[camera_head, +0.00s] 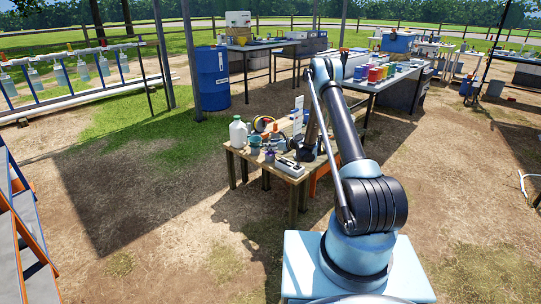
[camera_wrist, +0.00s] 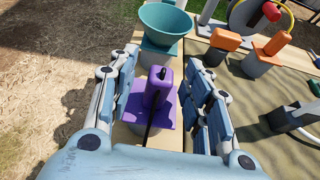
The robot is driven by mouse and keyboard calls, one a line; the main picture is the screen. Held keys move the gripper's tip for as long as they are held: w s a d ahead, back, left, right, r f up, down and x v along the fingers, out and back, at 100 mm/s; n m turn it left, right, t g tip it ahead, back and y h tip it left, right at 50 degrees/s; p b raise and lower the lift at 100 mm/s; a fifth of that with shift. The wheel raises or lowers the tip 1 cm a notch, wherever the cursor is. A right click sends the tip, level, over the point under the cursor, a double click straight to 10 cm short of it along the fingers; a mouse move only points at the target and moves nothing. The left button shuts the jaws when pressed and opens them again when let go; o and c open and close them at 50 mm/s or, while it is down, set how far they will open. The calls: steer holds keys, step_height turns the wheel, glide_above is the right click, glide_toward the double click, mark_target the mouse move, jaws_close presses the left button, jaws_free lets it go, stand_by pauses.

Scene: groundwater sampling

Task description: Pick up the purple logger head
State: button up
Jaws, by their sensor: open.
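The purple logger head (camera_wrist: 160,95) stands upright near the table edge in the wrist view, with a square purple base and a raised purple block. My gripper (camera_wrist: 166,80) is open, with one finger on each side of the purple head and a gap showing on both sides. A dark thin strip runs down the front of the purple block. In the head view a small purple spot on the wooden table (camera_head: 238,152) may be the same head, but it is too small to tell.
A teal funnel (camera_wrist: 164,22) on a grey block stands just beyond the purple head. Orange-topped grey blocks (camera_wrist: 226,40) and a yellow-rimmed reel (camera_wrist: 258,18) lie to the right. A white jug (camera_head: 238,133) stands on the table. Open ground lies left of it.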

steer(key=shift+w+a+f, duration=0.2)
steer(key=shift+w+a, duration=0.1)
steer(key=shift+a, duration=0.15)
steer(key=shift+c, duration=0.2)
jaws_close()
steer(key=shift+r, duration=0.15)
